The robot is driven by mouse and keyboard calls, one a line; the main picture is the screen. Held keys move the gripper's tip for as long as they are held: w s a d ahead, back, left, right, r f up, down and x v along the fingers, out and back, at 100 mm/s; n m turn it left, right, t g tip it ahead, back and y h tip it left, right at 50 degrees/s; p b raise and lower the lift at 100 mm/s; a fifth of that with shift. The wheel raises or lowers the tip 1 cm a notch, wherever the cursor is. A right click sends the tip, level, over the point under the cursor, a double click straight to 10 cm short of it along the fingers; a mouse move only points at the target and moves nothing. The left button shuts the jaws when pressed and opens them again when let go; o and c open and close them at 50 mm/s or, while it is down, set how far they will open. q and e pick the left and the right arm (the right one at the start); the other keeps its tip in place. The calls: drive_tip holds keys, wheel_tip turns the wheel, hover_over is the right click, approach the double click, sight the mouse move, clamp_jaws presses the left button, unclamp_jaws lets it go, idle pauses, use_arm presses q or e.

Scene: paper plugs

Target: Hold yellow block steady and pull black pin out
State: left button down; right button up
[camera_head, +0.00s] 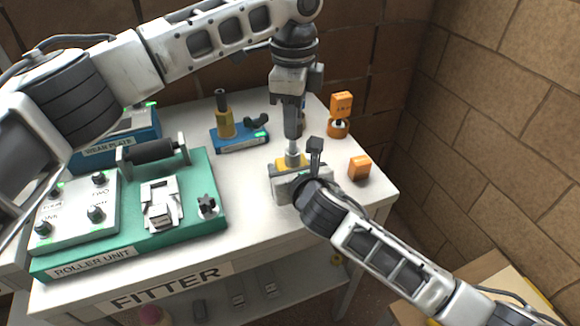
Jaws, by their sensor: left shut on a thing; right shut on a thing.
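A yellow block (281,163) sits near the front right of the white table, partly behind my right gripper. My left gripper (292,146) points straight down over the block. It is shut on a slim thing standing up from the block, which I take to be the black pin; the fingers mostly hide it. A pale round piece shows just under these fingertips. My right gripper (291,183) comes in low from the right and is shut at the block's front side. Its exact contact with the block is hidden by its own wrist.
A yellow post with a black top (225,120) stands on a blue base (240,143). An orange box (360,167) lies near the table's right edge; another (341,104) is behind on an orange round piece (338,128). A green roller unit (130,235) fills the left. Brick walls are behind and right.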

use_arm(q)
drive_tip(key=shift+r, duration=0.65)
drive_tip(key=shift+r, duration=0.35)
drive_tip(key=shift+r, duration=1.35)
use_arm(e)
drive_tip(key=o, duration=1.3)
drive_tip(key=shift+s, duration=0.1)
